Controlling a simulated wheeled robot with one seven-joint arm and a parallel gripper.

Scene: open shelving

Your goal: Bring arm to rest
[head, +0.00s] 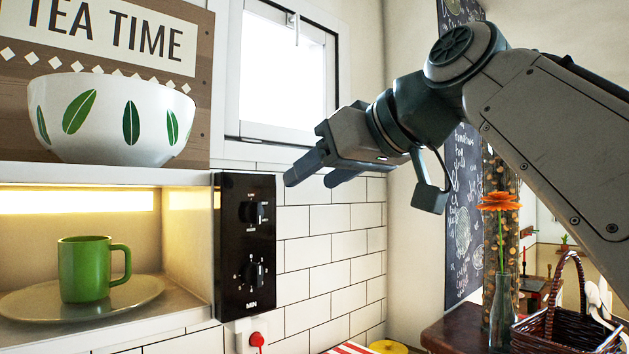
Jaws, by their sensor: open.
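My arm reaches in from the upper right of the head view. My gripper (312,176) is at its end, pointing left and slightly down. Its two fingers are apart and nothing shows between them. It hangs in free air in front of the white tiled wall, to the right of the shelf and its black control panel (247,205). It appears to touch nothing.
A green mug (84,270) stands on a plate (140,292) in the lit shelf opening. A leaf-patterned bowl (112,118) sits on top. At right are a vase (503,310) with an orange flower (499,201) and a wicker basket (566,328) on a wooden surface.

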